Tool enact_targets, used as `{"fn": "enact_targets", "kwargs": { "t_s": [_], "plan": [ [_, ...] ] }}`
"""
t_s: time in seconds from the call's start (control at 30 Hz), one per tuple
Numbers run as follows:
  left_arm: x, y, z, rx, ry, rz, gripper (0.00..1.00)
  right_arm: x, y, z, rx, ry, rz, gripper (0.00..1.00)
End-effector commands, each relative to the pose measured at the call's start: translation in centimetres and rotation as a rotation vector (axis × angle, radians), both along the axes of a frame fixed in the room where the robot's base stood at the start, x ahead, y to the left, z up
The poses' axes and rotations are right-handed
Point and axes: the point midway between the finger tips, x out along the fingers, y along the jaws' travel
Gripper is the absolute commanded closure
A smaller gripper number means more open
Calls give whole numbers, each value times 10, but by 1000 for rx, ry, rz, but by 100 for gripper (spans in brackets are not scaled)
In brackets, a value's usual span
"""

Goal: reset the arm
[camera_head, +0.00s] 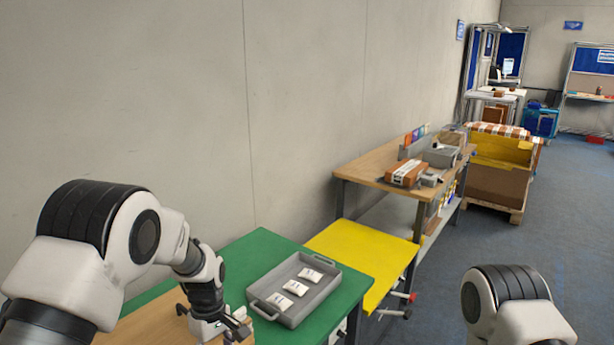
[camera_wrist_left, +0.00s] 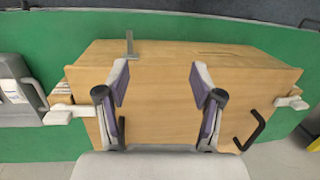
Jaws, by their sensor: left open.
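My left arm comes in from the left, and its gripper (camera_head: 234,328) is low over a wooden board or box (camera_head: 150,328) on the green table (camera_head: 262,247). In the left wrist view the gripper (camera_wrist_left: 158,84) is open, its two fingers apart with bare wood (camera_wrist_left: 160,115) between them and nothing held. My right arm shows only as a link at the lower right of the head view; its gripper is out of frame.
A grey tray (camera_head: 272,305) with several white packets stands right of the left gripper. A yellow table (camera_head: 360,256) adjoins the green one. Beyond it a wooden workbench (camera_head: 362,171) holds a brown parcel (camera_head: 406,173). A wall runs behind; blue floor is clear at right.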

Motion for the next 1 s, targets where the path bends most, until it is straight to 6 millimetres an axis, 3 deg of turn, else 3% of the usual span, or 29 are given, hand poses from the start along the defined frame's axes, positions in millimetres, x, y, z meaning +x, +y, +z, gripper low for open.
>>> {"fn": "enact_targets", "kwargs": {
  "t_s": [0.17, 0.33, 0.47, 0.5, 0.6, 0.63, 0.73, 0.9, 1.0],
  "plan": [
    [-50, 12, -48, -1, 130, 19, 33, 0, 0, 0, 0, 1, 0, 62],
    [-123, 27, -108, -7, 239, 1, 33, -1, 0, 0, 0, 2, 0, 62],
    [-218, 44, -161, -37, 300, -97, 33, -1, 0, 0, 0, 2, 0, 62],
    [-253, 49, -173, -55, 306, -152, 33, -1, 0, 0, 0, 1, 0, 62],
    [-332, 58, -187, -110, 251, -354, 33, 0, 0, 0, 0, 1, 0, 62],
    [-345, 59, -186, -121, 213, -423, 33, 0, 0, 0, 0, 1, 0, 62],
    [-352, 60, -176, -130, 50, -642, 33, -1, 0, 0, 0, 1, 0, 62],
    [-316, 60, -175, -76, -163, -881, 33, -1, 0, 0, 0, 2, 0, 62],
    [-314, 60, -175, -75, -170, -914, 33, -1, 0, 0, 0, 1, 0, 62]
  ]
}}
